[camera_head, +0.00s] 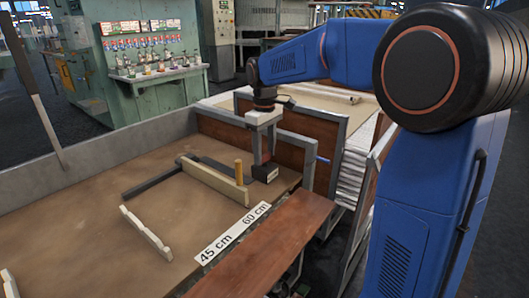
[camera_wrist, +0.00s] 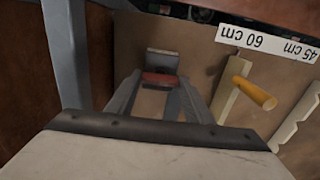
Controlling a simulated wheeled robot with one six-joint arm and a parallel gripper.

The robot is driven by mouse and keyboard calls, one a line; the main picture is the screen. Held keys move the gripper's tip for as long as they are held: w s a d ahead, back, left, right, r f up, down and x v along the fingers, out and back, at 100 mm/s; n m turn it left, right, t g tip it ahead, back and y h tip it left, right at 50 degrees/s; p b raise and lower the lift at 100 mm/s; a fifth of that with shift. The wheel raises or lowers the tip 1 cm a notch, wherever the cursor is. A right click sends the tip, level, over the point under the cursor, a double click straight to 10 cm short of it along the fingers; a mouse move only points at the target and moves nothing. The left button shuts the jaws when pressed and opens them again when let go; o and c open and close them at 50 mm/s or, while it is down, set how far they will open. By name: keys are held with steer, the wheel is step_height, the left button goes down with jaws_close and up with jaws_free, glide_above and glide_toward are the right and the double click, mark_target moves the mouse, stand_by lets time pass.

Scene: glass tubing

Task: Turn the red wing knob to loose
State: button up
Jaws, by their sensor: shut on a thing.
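The red wing knob (camera_wrist: 160,79) shows in the wrist view as a short red bar in front of a grey block (camera_wrist: 162,58). My gripper (camera_wrist: 159,85) is shut on the knob, with one finger at each end of it. In the head view my gripper (camera_head: 264,160) points down at the dark block (camera_head: 265,173) on the brown table; the knob is hard to make out there. The knob's turn angle cannot be read clearly.
A pale bar (camera_head: 215,183) with an upright yellow peg (camera_head: 239,172) stands left of my gripper. A notched pale strip (camera_head: 146,232) lies nearer. A "45 cm 60 cm" label (camera_head: 232,233) lies along the front edge. Brown panels (camera_head: 270,138) stand close behind and right of my gripper.

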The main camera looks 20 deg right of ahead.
mark_target(265, 155)
stand_by(0.3)
steer(key=o, duration=1.1)
steer(key=shift+c, duration=0.2)
step_height(265, 155, up, 17)
steer(key=shift+r, duration=0.2)
steer(key=shift+s, duration=0.15)
steer(key=s+d+f+m+t, duration=0.1)
steer(key=s+d+f+m, duration=0.1)
steer(key=s+f, duration=0.6)
steer(key=s+d+f+m+t, duration=0.2)
steer(key=s+f, duration=0.5)
steer(key=s, duration=0.7)
steer(key=s+d+f+m+t, duration=0.1)
steer(key=s+d+f+m, duration=0.2)
steer(key=s+f, duration=0.5)
steer(key=s, duration=0.3)
steer(key=shift+s+f+t, duration=0.2)
steer(key=shift+f+t, duration=0.15)
steer(key=shift+t, duration=0.05)
